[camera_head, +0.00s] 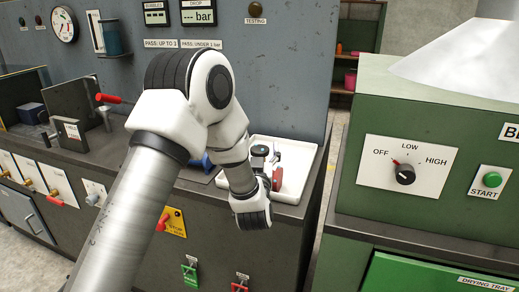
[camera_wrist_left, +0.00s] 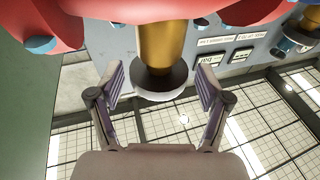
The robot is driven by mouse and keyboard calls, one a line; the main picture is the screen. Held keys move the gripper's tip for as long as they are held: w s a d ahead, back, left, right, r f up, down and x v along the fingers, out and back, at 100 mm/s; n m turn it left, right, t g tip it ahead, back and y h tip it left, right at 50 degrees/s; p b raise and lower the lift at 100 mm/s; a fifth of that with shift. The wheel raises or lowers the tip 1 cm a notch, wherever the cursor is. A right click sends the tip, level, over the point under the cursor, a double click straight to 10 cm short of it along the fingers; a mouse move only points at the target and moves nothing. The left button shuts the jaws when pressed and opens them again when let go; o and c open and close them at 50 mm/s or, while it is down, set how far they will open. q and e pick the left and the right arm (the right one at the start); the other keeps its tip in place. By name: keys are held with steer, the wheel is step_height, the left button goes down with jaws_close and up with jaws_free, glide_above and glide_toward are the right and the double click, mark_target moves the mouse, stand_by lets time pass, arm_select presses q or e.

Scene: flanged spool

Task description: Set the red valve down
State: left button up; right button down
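The red valve (camera_wrist_left: 100,8) fills the top of the left wrist view, with blue port ends, a brass neck (camera_wrist_left: 158,45) and a dark round flange (camera_wrist_left: 160,82). My left gripper (camera_wrist_left: 159,77) has its two fingers spread on either side of the flange, with a visible gap on each side. In the head view, a red part of the valve (camera_head: 277,177) shows at the white tray (camera_head: 291,194), beside my left wrist. My arm partly hides it, so its contact with the tray cannot be told. My right gripper is not in view.
The tray sits at the right end of the dark bench. A grey gauge panel (camera_head: 285,85) rises behind it. A green machine (camera_head: 460,165) with a knob stands to the right, across a gap. Red-handled fixtures (camera_head: 110,98) stand on the bench's left.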

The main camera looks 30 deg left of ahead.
arm_select(q)
steer(key=b+v, duration=0.2)
steer(key=v, duration=1)
steer(key=s+d+f+m+g+h, duration=0.1)
steer(key=s+f+g+h, duration=0.15)
steer(key=f, duration=0.75)
steer(key=s+d+f+m+g+h, duration=0.1)
steer(key=f+m+g+h, duration=0.15)
steer(key=f, duration=0.75)
steer(key=s+d+f+m+g+h, duration=0.1)
steer(key=s+d+f+g+h, duration=0.2)
steer(key=s+f+g, duration=0.3)
steer(key=s+d+f+m+g+h, duration=0.1)
steer(key=s+f+g, duration=0.5)
steer(key=s+f, duration=0.8)
steer(key=s+d+h, duration=0.1)
steer(key=s+d, duration=0.1)
steer(key=s, duration=0.2)
steer(key=shift+f+g+h, duration=0.2)
steer(key=shift+g+h, duration=0.1)
steer(key=shift+h, duration=0.1)
